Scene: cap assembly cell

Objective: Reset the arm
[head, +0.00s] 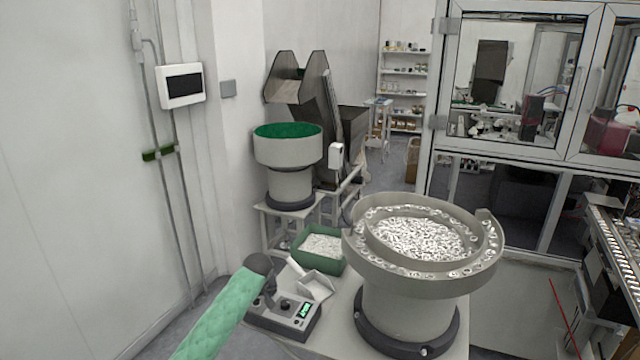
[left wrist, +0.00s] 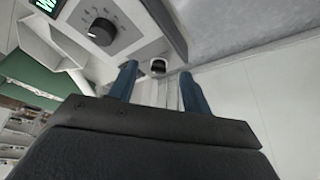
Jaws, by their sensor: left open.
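My left arm, in a light green sleeve, comes in from the bottom left of the head view. Its dark wrist bends down at the end, and my left gripper (head: 270,296) hangs beside the control box (head: 300,325), partly hidden by the wrist. The control box (left wrist: 135,25), with a black knob and green display, lies beyond the fingers. I cannot tell whether they touch it. My right gripper is not in view.
A large bowl feeder (head: 375,268) full of white parts stands right of the control box. Behind the box are a white scoop (head: 313,284) and a green crate (head: 329,266) of white parts. A second feeder (head: 288,150) stands farther back. A wall (head: 80,180) closes the left.

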